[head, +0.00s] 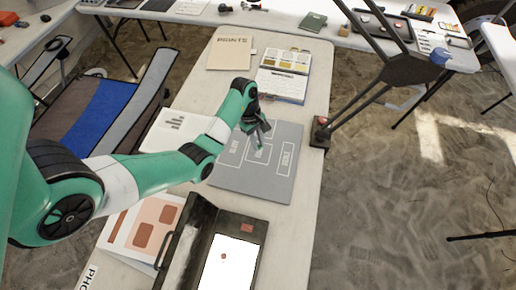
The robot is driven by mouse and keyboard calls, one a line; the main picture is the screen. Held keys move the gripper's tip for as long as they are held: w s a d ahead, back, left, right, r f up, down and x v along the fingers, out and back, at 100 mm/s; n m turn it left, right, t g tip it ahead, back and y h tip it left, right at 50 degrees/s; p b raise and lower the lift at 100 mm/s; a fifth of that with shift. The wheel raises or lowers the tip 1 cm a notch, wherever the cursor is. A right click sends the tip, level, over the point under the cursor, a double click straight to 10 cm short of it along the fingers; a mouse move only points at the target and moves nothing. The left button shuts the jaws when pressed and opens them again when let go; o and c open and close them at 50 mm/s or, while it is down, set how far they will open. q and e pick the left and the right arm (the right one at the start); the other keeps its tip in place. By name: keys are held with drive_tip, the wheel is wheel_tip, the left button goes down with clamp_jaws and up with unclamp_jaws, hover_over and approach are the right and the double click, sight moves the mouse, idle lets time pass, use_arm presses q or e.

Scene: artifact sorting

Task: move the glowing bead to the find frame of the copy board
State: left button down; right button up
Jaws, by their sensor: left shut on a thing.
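The grey copy board (229,174) lies on the table with three white outlined frames. The middle one, which seems to be the find frame (257,154), is partly under my left gripper. My left gripper (265,131) is shut above the far part of the board. What it grips is too small and dark to make out. A small reddish bead (223,256) lies on the bright white panel of the open dark light box (245,222) at the near side, apart from the gripper. My right gripper is not in view.
A tan book (232,54) and a case of yellowish samples (285,75) lie beyond the board. A dark lamp stand (320,130) rises at the table's right edge. A white sheet with brown patches (143,228) lies left of the light box.

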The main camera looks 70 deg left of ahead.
sight(259, 153)
use_arm(q)
wheel_tip(259, 153, down, 4)
drive_tip(key=shift+a+r+b, duration=0.1)
drive_tip(key=shift+r+b, duration=0.1)
drive_tip(key=shift+b, duration=0.75)
drive_tip(key=shift+r, duration=0.2)
drive_tip(key=shift+f, duration=0.2)
drive_tip(key=c, duration=0.8)
unclamp_jaws()
drive_tip(key=shift+o, duration=0.2)
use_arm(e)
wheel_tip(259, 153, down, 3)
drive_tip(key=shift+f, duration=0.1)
use_arm(q)
drive_tip(key=shift+r, duration=0.1)
drive_tip(key=p+v, duration=1.1)
drive_tip(key=v, duration=0.1)
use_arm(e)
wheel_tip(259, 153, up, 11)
use_arm(q)
drive_tip(key=shift+r, duration=0.15)
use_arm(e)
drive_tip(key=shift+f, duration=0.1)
